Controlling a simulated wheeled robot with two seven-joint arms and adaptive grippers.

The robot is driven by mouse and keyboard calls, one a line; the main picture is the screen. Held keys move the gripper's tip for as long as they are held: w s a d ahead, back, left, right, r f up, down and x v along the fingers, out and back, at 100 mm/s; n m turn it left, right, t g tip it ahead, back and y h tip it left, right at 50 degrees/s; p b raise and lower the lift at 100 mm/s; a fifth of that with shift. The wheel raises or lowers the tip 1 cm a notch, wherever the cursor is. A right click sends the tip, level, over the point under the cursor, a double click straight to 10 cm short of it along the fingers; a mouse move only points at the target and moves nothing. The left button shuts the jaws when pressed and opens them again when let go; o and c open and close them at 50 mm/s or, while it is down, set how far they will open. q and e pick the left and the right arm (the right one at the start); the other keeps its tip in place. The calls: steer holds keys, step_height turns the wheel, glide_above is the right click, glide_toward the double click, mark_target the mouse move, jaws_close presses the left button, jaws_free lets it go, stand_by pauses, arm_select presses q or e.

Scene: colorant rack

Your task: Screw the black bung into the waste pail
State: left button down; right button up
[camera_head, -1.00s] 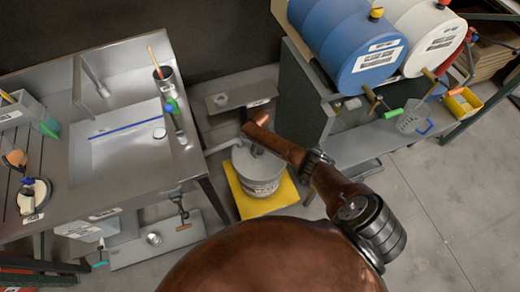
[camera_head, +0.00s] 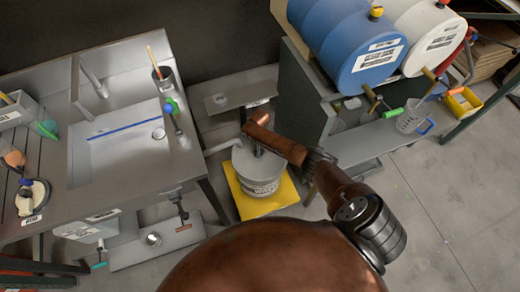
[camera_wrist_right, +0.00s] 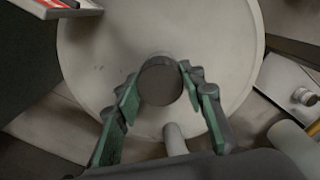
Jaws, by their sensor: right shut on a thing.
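The waste pail (camera_head: 262,185) is a grey labelled tub on a yellow pad (camera_head: 243,203) on the floor. Its round pale lid (camera_wrist_right: 90,60) fills much of the right wrist view. The black bung (camera_wrist_right: 160,82) shows there as a dark round cylinder near the lid's middle. My right gripper (camera_wrist_right: 160,78) has its green-padded fingers on either side of the bung and is shut on it. The bung looks upright over the lid; how far it is seated is hidden. In the head view my right arm covers part of the lid. My left gripper is not in view.
A steel sink bench (camera_head: 190,165) stands left of the pail, with tools on its edge. A dark cabinet (camera_head: 300,100) carrying a blue drum (camera_head: 350,45) and a white drum (camera_head: 420,35) stands to the right. A pipe stub (camera_wrist_right: 174,138) rises from the lid near the fingers.

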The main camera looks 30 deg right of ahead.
steer(key=shift+c, duration=1.4)
steer(key=shift+o, duration=0.2)
steer(key=m, duration=0.1)
steer(key=m+p, duration=0.1)
steer(key=shift+a+r+m, duration=0.15)
steer(key=shift+m, duration=0.25)
steer(key=m+p, duration=0.1)
steer(key=m, duration=0.2)
steer(key=shift+s+m, duration=0.1)
steer(key=shift+m, duration=0.2)
steer(key=m+p, duration=0.1)
steer(key=m, duration=0.4)
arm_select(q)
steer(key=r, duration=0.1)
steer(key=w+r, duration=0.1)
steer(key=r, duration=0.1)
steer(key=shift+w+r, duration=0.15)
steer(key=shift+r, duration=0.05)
arm_select(e)
steer(key=shift+f+m, duration=0.25)
steer(key=shift+m, duration=0.95)
steer(key=o, duration=1.1)
steer(key=shift+c, duration=0.2)
